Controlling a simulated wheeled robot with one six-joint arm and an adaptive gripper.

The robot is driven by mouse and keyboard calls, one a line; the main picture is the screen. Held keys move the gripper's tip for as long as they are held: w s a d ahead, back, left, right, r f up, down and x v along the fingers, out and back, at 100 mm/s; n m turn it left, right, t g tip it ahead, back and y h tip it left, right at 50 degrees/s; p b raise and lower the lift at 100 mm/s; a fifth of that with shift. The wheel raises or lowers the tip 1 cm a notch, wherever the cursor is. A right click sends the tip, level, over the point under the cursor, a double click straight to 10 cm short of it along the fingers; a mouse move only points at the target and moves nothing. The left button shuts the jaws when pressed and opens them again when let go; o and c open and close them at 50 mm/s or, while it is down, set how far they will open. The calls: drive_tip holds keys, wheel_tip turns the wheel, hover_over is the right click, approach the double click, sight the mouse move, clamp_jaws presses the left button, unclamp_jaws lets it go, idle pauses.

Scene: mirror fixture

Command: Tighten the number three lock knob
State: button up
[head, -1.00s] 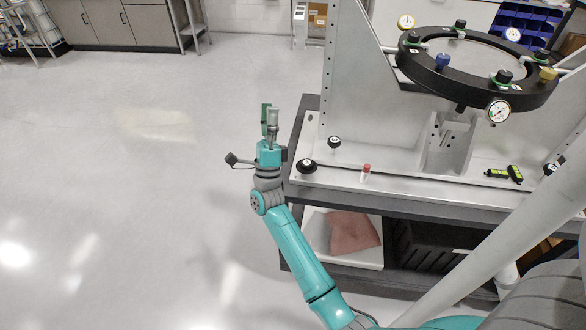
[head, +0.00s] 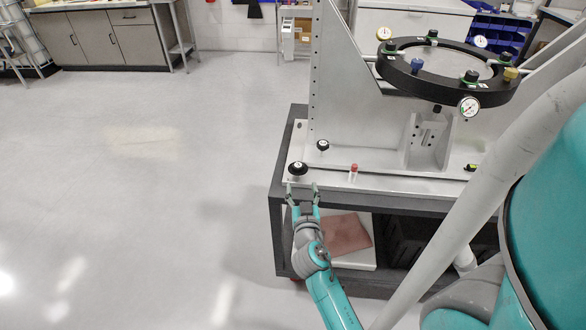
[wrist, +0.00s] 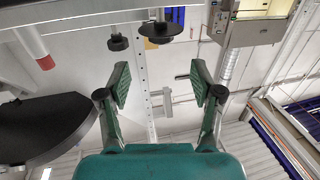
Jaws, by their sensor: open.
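The black mirror ring (head: 440,88) carries several black knobs with green collars, such as the front one (head: 471,77), plus a blue knob (head: 416,65) and a yellow knob (head: 510,74). I cannot read any numbers on them. Two black knobs stand on the base plate, a near one (head: 297,168) and a farther one (head: 323,146). My gripper (head: 302,188) is open and empty at the base's front left edge, close to the near knob. In the wrist view the gripper (wrist: 160,82) has its fingers spread, with a wide dark knob (wrist: 163,32) beyond them, apart.
A red-capped tube (head: 354,172) stands on the base plate right of the knobs. White dial gauges (head: 469,106) sit around the ring. A lower shelf holds a tray with a reddish cloth (head: 345,235). The floor (head: 120,200) left of the table is clear.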

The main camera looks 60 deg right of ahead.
sight(298, 170)
drive_tip(key=x, duration=1)
drive_tip(key=shift+w+d, duration=0.25)
drive_tip(key=shift+w, duration=0.05)
drive_tip(key=c, duration=1.2)
